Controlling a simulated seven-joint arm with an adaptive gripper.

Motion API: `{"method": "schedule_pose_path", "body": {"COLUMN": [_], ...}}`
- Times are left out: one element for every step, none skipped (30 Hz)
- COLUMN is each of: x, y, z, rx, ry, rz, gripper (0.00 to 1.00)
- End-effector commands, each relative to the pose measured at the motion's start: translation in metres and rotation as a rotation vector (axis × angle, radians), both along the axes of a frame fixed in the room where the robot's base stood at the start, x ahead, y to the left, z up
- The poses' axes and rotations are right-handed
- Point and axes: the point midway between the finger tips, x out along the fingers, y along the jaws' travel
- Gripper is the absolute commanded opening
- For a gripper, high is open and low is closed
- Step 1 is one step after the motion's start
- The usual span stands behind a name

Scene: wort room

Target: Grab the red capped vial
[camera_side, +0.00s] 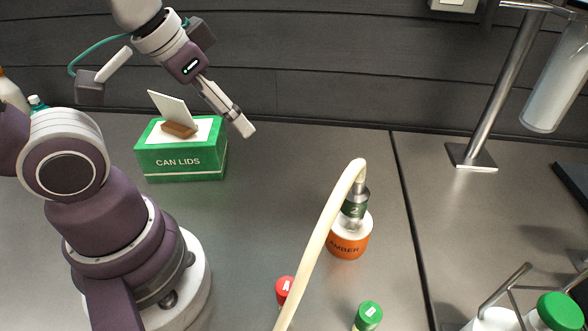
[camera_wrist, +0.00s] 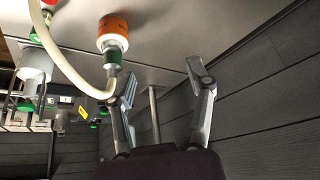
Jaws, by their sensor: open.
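The red capped vial (camera_side: 285,287) stands on the grey bench at the bottom of the side view. Its cap bears a letter A. The pale hose partly covers its right side, and the frame edge is close below it. A small red patch at the top left of the wrist view may be its cap. My gripper (camera_side: 241,127) is up and to the left of the vial, in the air by the green box, well apart from the vial. In the wrist view my gripper (camera_wrist: 162,78) shows two spread fingers with nothing between them.
A pale hose (camera_side: 325,220) arches from an orange AMBER bottle (camera_side: 348,240) down past the red vial. A green capped vial (camera_side: 368,315) stands to the right. A green CAN LIDS box (camera_side: 182,160) is at the back left. A metal stand (camera_side: 472,156) is at the back right.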

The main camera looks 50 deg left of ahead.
Motion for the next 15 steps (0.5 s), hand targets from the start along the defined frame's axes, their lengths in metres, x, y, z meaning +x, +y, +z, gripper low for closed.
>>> {"method": "schedule_pose_path", "body": {"x": [0.000,0.000,0.000,0.000,0.000,0.000,0.000,0.000,0.000,0.000,0.000,0.000,0.000,0.000,0.000], "y": [0.000,0.000,0.000,0.000,0.000,0.000,0.000,0.000,0.000,0.000,0.000,0.000,0.000,0.001,0.001], "z": [0.000,0.000,0.000,0.000,0.000,0.000,0.000,0.000,0.000,0.000,0.000,0.000,-0.002,-0.005,-0.012], "rx": [0.000,0.000,0.000,0.000,0.000,0.000,0.000,0.000,0.000,0.000,0.000,-0.001,-0.004,-0.012,-0.027], "ry": [0.000,0.000,0.000,0.000,0.000,0.000,0.000,0.000,0.000,0.000,0.000,0.003,0.013,0.035,0.080], "rz": [0.000,0.000,0.000,0.000,0.000,0.000,0.000,0.000,0.000,0.000,0.000,0.002,0.008,0.020,0.046], "gripper": [0.54,0.54,0.55,0.58,0.58,0.58,0.58,0.58,0.58,0.58,0.58,0.58,0.58,0.58,0.58]}}
